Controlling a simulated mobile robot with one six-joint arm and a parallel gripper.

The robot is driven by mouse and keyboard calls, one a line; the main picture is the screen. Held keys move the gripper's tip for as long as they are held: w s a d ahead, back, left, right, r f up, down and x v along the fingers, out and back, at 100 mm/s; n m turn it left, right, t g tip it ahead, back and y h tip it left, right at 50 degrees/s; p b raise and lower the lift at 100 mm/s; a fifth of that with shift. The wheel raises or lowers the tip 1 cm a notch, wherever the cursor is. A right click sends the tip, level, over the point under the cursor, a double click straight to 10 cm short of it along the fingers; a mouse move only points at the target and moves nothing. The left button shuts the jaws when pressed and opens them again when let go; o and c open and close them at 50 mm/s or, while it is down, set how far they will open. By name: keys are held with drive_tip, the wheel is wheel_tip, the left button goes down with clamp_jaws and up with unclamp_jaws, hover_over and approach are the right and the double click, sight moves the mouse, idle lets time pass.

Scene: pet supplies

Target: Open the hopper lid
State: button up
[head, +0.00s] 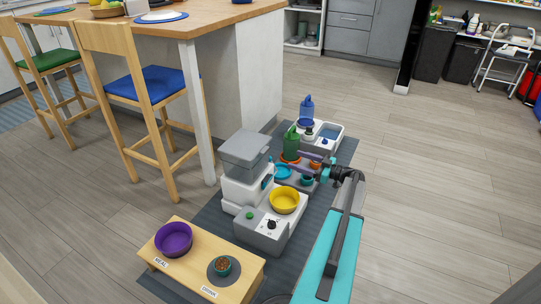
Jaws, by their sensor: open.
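The hopper (234,186) is the white upper body of the pet feeder, at the middle of the floor mat. Its grey hopper lid (244,148) sits on top; the view is too small to tell whether it is fully seated. The feeder's grey base carries a yellow bowl (285,200), a green button (250,215) and a dark knob (271,224).
Behind are a green watering can (291,142) and a blue-topped dispenser (307,108). The counter and stools are left; open floor lies right.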

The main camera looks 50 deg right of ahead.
drive_tip(key=b+x, duration=0.3)
drive_tip(key=x, duration=1.1)
drive_tip(key=shift+s, duration=0.1)
idle(0.3)
